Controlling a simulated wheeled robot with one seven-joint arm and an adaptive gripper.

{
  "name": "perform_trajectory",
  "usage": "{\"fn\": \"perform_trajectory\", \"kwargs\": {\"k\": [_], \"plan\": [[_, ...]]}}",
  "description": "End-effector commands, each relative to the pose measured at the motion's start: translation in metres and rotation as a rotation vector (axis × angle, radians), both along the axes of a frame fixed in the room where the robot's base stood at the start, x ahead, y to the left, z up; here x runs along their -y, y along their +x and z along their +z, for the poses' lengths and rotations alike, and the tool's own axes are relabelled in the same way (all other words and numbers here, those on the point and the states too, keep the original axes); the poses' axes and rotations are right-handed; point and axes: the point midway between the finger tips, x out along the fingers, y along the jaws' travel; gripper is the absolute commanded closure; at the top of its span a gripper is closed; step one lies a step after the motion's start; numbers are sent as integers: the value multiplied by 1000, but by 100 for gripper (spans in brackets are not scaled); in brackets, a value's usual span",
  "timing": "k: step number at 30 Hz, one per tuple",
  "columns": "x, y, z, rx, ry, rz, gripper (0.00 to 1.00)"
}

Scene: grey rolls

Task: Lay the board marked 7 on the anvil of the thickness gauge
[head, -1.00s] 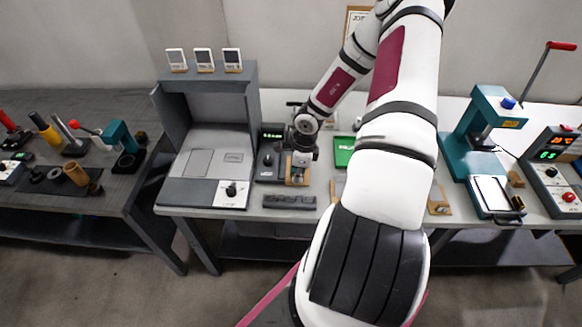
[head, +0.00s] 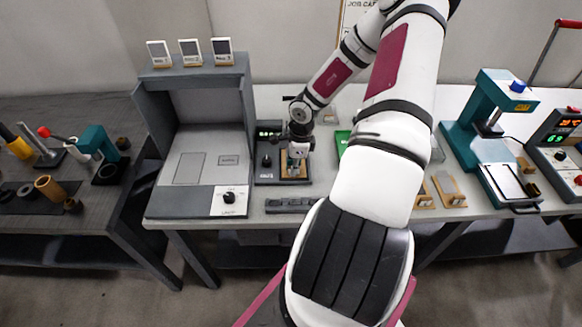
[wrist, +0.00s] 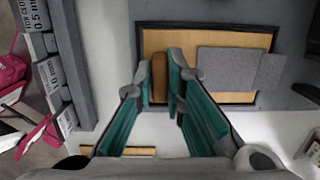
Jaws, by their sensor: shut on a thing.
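My gripper (wrist: 160,78) is shut on a small brown wooden block (wrist: 159,80) at one end of a tan board (wrist: 211,42). Grey patches (wrist: 236,69) lie on the board's face. No number on it is readable. In the head view my gripper (head: 297,155) points down over a dark instrument (head: 264,180) with a small green display and a knob, and the tan board (head: 305,172) shows below it. The board appears inside a dark border on that instrument; I cannot tell whether it rests there or hovers. No label names the gauge, and the anvil is not distinguishable.
A large grey cabinet (head: 240,97) stands left of the instrument. A grey block (head: 290,205) lies in front; labels show on it in the wrist view (wrist: 50,71). More tan boards (head: 449,190) lie right of my arm, before a teal press (head: 460,135).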

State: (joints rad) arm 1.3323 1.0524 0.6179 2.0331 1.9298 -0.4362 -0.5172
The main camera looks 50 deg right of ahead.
Motion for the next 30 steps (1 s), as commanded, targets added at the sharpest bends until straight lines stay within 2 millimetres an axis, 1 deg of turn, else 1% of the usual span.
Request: {"fn": "perform_trajectory", "kwargs": {"k": [5,6,8,9,17,20,23,26,30], "plan": [[0,-1,-1,0,0,0,100],[0,-1,-1,0,0,0,87],[0,-1,-1,0,0,-1,73],[0,-1,-1,0,0,-1,69],[0,-1,-1,0,0,-1,69],[1,-1,3,1,-1,-1,69],[2,-2,13,0,-2,-2,69],[4,-4,31,2,-3,-3,69],[6,-8,61,2,-3,-3,69]]}}
